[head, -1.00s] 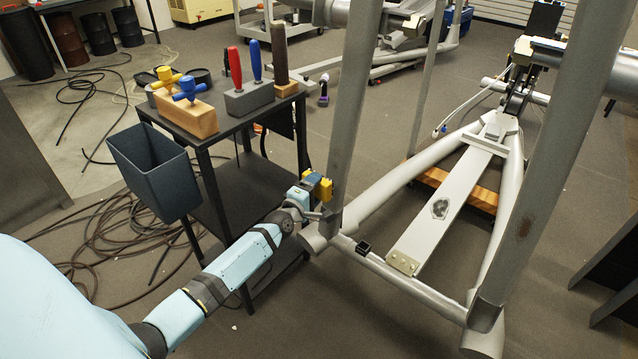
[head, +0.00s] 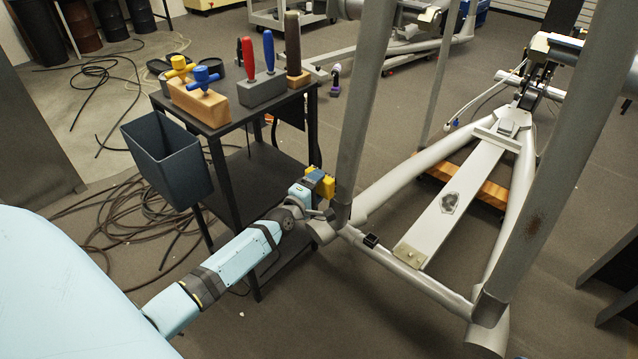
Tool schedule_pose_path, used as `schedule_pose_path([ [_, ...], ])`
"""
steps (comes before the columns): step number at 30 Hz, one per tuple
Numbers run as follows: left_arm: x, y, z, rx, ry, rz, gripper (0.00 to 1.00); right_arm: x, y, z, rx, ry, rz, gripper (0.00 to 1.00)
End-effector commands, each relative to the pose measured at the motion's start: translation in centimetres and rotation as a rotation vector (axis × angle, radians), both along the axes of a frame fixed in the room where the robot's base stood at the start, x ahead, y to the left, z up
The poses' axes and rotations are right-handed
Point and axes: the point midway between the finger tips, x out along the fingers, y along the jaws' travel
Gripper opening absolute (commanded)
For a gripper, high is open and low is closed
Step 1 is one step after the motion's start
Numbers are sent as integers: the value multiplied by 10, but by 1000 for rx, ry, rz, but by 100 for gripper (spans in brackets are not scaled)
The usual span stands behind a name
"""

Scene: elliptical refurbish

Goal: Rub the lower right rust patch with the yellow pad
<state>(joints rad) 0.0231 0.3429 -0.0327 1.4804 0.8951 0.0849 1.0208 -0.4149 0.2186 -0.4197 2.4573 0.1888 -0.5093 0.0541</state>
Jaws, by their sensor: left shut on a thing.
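My left gripper (head: 312,193) is shut on the yellow pad (head: 326,188), which shows as a small yellow block with dark blue next to it. The pad is at the left side of the near left grey post (head: 362,110), low down; I cannot tell whether it touches the post. A brownish rust patch (head: 533,224) shows low on the right grey post. A grey and dark worn patch (head: 449,203) lies on the flat beam between the frame tubes. Any patch on the post face behind the pad is hidden. My right gripper is not in view.
A black cart (head: 228,185) stands left of the frame, close to my left arm. Cables (head: 125,225) lie on the floor.

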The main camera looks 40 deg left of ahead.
Motion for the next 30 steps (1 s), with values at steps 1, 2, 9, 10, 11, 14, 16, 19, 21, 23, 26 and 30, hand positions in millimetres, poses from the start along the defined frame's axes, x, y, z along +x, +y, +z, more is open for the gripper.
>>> schedule_pose_path([
  [1, 0, 0, 0, 0, 0, 0, 48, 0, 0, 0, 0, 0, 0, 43],
  [2, 0, 0, 0, 0, 0, 0, 48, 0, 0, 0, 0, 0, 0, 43],
  [9, 0, 0, 0, 0, 0, 0, 48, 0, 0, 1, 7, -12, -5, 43],
  [10, 0, 0, 0, 0, 0, 0, 48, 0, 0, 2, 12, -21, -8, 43],
  [11, 0, 0, 0, 0, 0, 0, 48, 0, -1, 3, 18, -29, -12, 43],
  [14, 0, 0, 0, 0, 0, 0, 48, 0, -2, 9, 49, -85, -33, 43],
  [16, 0, 0, 0, 0, 0, 0, 48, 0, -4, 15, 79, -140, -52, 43],
  [19, 11, -1, 0, -1, -4, 1, 48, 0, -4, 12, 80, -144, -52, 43],
  [21, 19, -2, -1, -2, -4, 1, 48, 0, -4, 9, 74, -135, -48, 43],
  [23, 25, -3, 0, -1, -4, 1, 48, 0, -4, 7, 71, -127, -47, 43],
  [26, 37, -4, -1, -1, -4, 1, 48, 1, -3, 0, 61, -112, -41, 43],
  [30, 51, -6, -1, 0, -5, 1, 48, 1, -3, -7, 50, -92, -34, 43],
])
